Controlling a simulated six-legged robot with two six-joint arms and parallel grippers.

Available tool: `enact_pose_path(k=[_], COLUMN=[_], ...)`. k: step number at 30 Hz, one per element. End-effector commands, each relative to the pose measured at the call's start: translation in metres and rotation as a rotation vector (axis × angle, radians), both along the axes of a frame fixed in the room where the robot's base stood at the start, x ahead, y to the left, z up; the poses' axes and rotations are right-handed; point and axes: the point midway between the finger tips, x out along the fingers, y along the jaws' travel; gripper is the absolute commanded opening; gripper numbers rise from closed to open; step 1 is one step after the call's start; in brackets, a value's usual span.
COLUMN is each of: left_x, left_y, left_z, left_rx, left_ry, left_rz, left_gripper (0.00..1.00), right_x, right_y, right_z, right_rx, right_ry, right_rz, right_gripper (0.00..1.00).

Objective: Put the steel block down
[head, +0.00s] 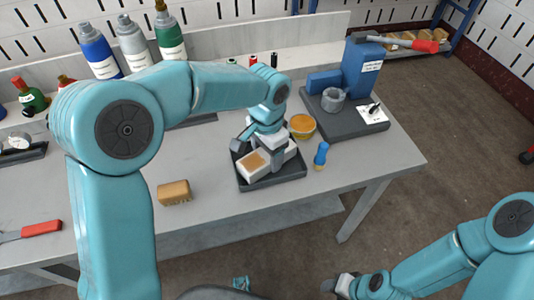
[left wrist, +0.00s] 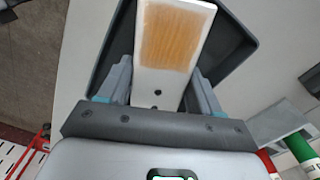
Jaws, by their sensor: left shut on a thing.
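The steel block (head: 252,165) is a long pale bar with a rust-brown patch on its upper face. My left gripper (head: 264,149) is shut across its middle from above. The block is in or just over the dark tray (head: 274,181); I cannot tell whether its underside touches the tray floor. In the left wrist view the block (left wrist: 172,92) lies between both fingers, and the tray (left wrist: 238,48) is behind it. My right gripper (head: 343,286) is low at the bottom edge, away from the table, and its jaws are unclear.
A wooden brush (head: 174,192) lies left of the tray. A blue-handled tool (head: 321,154) and a yellow tub (head: 302,125) stand close on its right. A blue device (head: 362,70) on a dark base is at the back right. Several bottles line the back ledge.

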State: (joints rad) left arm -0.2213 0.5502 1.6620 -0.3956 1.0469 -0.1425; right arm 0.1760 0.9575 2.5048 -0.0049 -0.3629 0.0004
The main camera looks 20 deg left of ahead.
Motion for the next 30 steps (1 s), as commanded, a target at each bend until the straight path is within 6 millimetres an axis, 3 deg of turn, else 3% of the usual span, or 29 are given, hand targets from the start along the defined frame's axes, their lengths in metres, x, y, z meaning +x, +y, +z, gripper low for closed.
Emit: enact_pose_path(k=[11,12,13,14,23,26,30], left_x=[0.001,0.001,0.001,0.001,0.001,0.001,0.001], left_y=[0.000,0.000,0.000,0.000,0.000,0.000,0.000], left_z=[-0.005,-0.004,-0.004,-0.004,-0.001,0.010,0.041], left_rx=[-0.001,0.000,0.000,0.000,0.000,-0.001,-0.001], left_ry=[-0.003,-0.002,-0.002,-0.002,-0.002,-0.004,-0.007], left_rz=[0.000,0.000,0.000,0.000,0.000,0.001,0.000], left_gripper=[0.19,0.77,0.87,0.90,0.90,0.90,0.90], right_x=[0.000,0.000,0.000,0.000,0.000,0.000,0.000], right_y=[0.000,0.000,0.000,0.000,0.000,0.000,0.000], right_z=[-0.003,-0.002,-0.002,-0.002,0.000,0.003,0.010], right_rx=[0.000,0.000,0.000,0.000,0.000,0.000,0.000], right_ry=[0.000,0.000,0.000,0.000,0.000,0.000,0.000], right_rz=[0.000,0.000,0.000,0.000,0.000,0.000,0.000], right_gripper=[0.49,0.49,0.49,0.49,0.49,0.49,0.49])
